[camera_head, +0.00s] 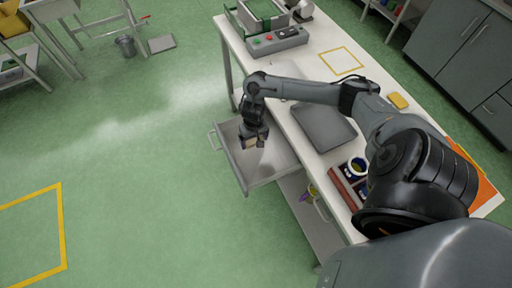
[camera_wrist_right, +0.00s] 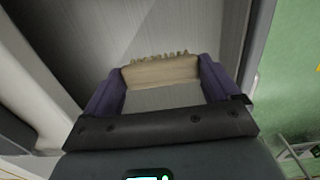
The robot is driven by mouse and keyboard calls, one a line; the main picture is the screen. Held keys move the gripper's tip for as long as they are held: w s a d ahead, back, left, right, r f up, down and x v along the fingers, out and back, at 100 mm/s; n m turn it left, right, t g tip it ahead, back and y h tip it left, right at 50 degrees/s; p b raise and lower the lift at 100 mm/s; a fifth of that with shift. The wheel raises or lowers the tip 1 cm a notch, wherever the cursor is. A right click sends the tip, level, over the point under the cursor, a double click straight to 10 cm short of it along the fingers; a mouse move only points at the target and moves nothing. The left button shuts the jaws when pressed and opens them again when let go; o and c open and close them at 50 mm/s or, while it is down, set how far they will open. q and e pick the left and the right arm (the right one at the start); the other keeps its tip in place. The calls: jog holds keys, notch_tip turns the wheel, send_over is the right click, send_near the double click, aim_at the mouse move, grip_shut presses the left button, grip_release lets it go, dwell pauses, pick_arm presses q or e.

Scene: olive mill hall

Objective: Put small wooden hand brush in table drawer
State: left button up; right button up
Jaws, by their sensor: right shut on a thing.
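The small wooden hand brush (camera_head: 249,144) is held between the fingers of my right gripper (camera_head: 254,139), over the open table drawer (camera_head: 228,161). In the right wrist view the brush (camera_wrist_right: 160,72) spans the gap between the two purple fingers, with its pale bristles pointing away from the palm. The grey drawer interior (camera_wrist_right: 190,30) lies beyond it. The drawer is pulled out from the table's left side and looks empty. I cannot tell whether the brush touches the drawer floor. My left gripper is not in view.
The white table (camera_head: 305,92) carries a dark grey tray (camera_head: 322,124), a button box (camera_head: 277,40), a yellow sponge-like block (camera_head: 398,101) and a red-brown holder with tins (camera_head: 345,185). The green floor left of the drawer is clear.

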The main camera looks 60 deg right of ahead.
aim_at(254, 151)
jog(key=shift+f+b, duration=0.8)
jog(key=shift+f, duration=1.9)
jog(key=shift+f, duration=0.1)
jog(key=o, duration=0.7)
jog(key=shift+o, duration=0.2)
